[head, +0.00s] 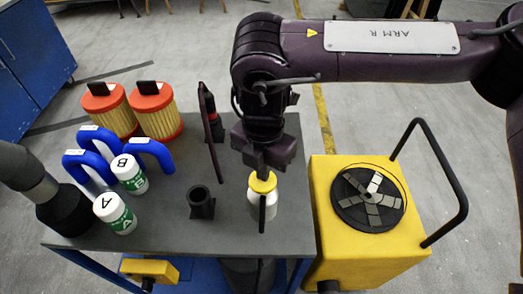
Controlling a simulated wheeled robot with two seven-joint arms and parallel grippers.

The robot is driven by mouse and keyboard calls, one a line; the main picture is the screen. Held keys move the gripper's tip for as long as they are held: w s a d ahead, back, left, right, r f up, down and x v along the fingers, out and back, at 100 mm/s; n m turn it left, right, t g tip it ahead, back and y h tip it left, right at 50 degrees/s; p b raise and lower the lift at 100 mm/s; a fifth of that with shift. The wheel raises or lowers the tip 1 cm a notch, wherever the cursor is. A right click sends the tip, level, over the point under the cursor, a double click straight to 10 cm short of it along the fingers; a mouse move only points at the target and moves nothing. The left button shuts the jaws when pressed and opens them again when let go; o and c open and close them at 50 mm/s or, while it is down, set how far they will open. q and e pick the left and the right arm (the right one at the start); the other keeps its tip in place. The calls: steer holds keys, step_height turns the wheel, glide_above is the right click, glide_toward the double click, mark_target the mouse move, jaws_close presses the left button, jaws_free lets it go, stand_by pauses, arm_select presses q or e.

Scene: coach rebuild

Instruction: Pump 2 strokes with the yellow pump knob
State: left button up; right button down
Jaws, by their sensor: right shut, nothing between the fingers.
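The yellow pump knob (263,181) sits on top of a white bottle (262,208) near the right edge of the grey tabletop. My right gripper (262,170) points down directly above the knob. Its fingers are shut and hold nothing. The fingertips are at or very close to the knob's top; whether they touch it I cannot tell. The gripper hides the back of the knob. My left gripper does not show.
The grey table (165,225) also holds two red-capped filters (158,110), blue curved pipes (150,152), white bottles A (115,213) and B (129,173), and a black socket (201,203). A yellow machine (330,200) with a black handle stands at right.

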steer(key=shift+s+f, duration=0.1)
steer(key=shift+f, duration=0.1)
step_height(320, 180, up, 7)
steer(key=p, duration=0.5)
steer(key=shift+p, duration=0.35)
step_height(320, 180, up, 5)
steer(key=p, duration=0.4)
steer(key=shift+f, duration=0.15)
stand_by(0.3)
step_height(320, 180, up, 6)
steer(key=p, duration=0.6)
stand_by(0.4)
